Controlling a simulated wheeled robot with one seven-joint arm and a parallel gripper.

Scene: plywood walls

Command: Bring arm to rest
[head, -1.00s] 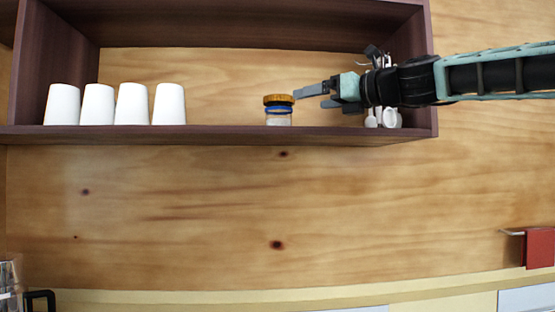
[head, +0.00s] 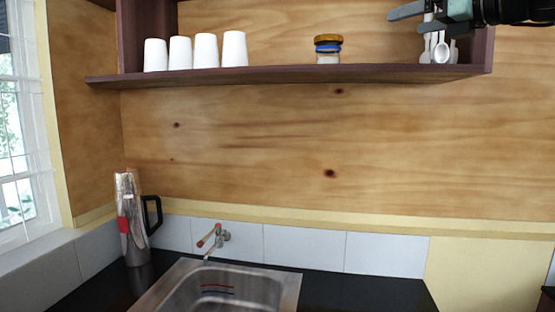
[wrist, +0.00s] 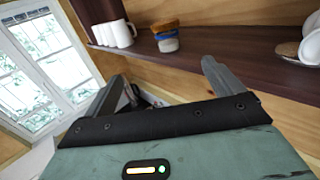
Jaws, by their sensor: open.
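My gripper (head: 412,13) is at the top right of the head view, in front of the right part of the shelf. It is open and empty, with its fingers pointing left. Part of it is cut off by the top edge. In the wrist view my gripper (wrist: 165,85) shows its two fingers spread wide with nothing between them. A small jar (head: 328,48) with a brown lid and blue band stands upright on the shelf, left of and apart from my gripper. The jar also shows in the wrist view (wrist: 166,38), beyond the fingers.
Below are a steel sink (head: 225,290), a tap (head: 215,238) and a tall metal flask (head: 131,220) on a black counter. A window (head: 20,125) is at left. Space below the shelf is clear.

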